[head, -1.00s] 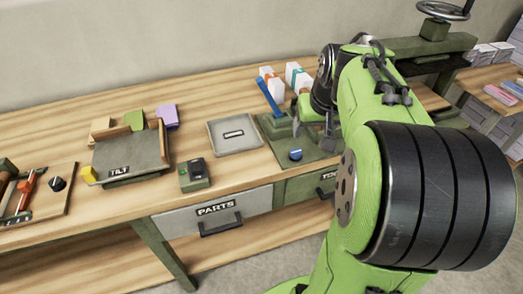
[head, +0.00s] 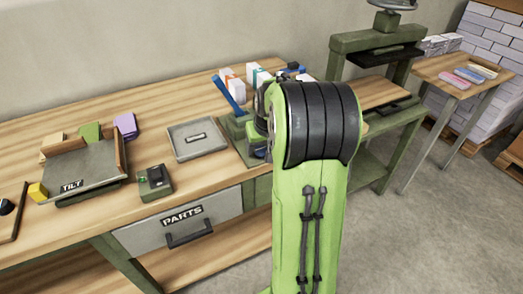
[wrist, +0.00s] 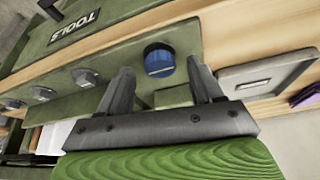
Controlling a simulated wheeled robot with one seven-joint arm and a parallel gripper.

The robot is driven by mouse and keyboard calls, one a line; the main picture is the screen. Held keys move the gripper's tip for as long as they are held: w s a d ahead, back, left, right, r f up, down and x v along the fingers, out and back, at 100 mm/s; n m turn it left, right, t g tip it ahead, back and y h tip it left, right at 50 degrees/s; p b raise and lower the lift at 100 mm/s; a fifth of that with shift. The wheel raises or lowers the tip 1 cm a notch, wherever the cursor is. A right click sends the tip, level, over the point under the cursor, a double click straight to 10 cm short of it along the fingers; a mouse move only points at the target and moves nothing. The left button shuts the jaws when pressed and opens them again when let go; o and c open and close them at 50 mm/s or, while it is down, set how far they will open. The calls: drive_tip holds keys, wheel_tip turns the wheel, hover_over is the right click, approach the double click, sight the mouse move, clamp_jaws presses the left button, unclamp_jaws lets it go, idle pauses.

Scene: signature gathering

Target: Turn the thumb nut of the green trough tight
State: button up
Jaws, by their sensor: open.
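A blue round thumb nut (wrist: 159,60) sits on a green metal base plate (wrist: 115,65) in the wrist view. The green trough itself is hard to make out; a green fixture with a blue lever (head: 229,95) shows in the head view, partly behind my arm. My gripper (wrist: 160,74) is open and empty, with its two fingers on either side of the nut in the picture. The nut appears a little beyond the fingertips; I cannot tell the exact gap. My arm hides the gripper in the head view.
Silver knobs (wrist: 85,77) stand on the same base, left of the nut in the wrist view. A grey tray (head: 197,153) lies beside the base. A small green box (head: 155,181), a tilted tray (head: 85,168) and white stacks (head: 231,80) share the bench.

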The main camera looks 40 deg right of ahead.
drive_tip(key=shift+w+d+f, duration=0.1)
drive_tip(key=shift+w+f, duration=0.1)
drive_tip(key=shift+f, duration=0.25)
drive_tip(key=c, duration=1.1)
drive_tip(key=shift+o, duration=0.2)
